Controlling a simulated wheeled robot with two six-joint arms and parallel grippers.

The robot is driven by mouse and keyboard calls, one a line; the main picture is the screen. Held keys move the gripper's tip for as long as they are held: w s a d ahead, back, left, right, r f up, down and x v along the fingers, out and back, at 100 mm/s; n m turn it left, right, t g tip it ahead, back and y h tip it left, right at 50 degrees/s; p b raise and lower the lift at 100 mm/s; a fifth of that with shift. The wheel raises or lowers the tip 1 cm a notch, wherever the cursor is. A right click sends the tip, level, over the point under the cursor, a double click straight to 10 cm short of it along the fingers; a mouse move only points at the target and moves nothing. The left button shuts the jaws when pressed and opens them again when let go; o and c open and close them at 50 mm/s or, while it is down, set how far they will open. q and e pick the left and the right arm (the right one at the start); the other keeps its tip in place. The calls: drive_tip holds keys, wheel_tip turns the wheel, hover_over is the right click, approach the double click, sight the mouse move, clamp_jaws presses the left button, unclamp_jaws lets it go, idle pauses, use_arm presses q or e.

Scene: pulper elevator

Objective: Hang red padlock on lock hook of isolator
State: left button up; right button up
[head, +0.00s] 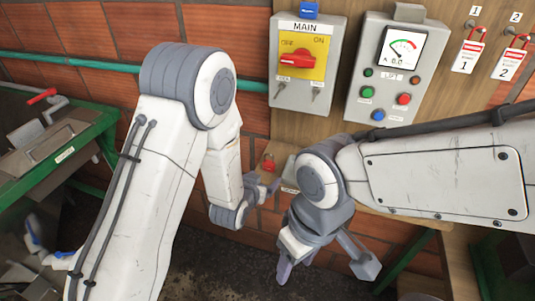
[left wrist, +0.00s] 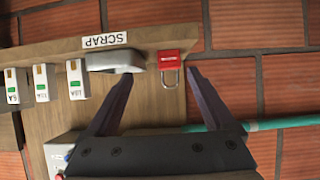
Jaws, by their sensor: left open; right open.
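The red padlock (head: 269,162) is on the wooden shelf below the isolator box, just above my left gripper in the head view. In the left wrist view the padlock (left wrist: 175,57) has its metal shackle pointing toward me, between and a little beyond my fingertips. My left gripper (head: 268,188) is open and empty; it also shows in the left wrist view (left wrist: 160,80). The isolator (head: 281,72) is a grey MAIN box with a red rotary handle on a yellow plate. Its lock hook is too small to make out. My right gripper (head: 325,268) is open and empty, low in front.
A grey dish (left wrist: 115,61) stands beside the padlock near a SCRAP label (left wrist: 104,40). Several small white blocks (left wrist: 42,82) line the shelf. A meter box (head: 388,75) with buttons and two numbered tags (head: 468,55) are on the board. A green-framed bench (head: 80,150) is at left.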

sight(268, 165)
use_arm(q)
drive_tip(key=shift+t, duration=0.8)
drive_tip(key=w+p, duration=0.1)
drive_tip(key=w, duration=0.1)
drive_tip(key=w+f+p, duration=0.1)
drive_tip(key=w, duration=0.2)
drive_tip(key=shift+w+d+f, duration=0.1)
drive_tip(key=shift+w+d, duration=0.05)
drive_tip(key=shift+w, duration=0.05)
drive_tip(key=p+x, duration=0.3)
drive_tip(key=x, duration=0.1)
drive_tip(key=shift+w, duration=0.1)
drive_tip(key=shift+w+d+f, duration=0.2)
drive_tip(key=shift+w+f, duration=0.2)
drive_tip(key=shift+w, duration=0.15)
use_arm(e)
wheel_tip(268, 165, up, 6)
use_arm(q)
drive_tip(key=shift+c, duration=0.3)
clamp_jaws()
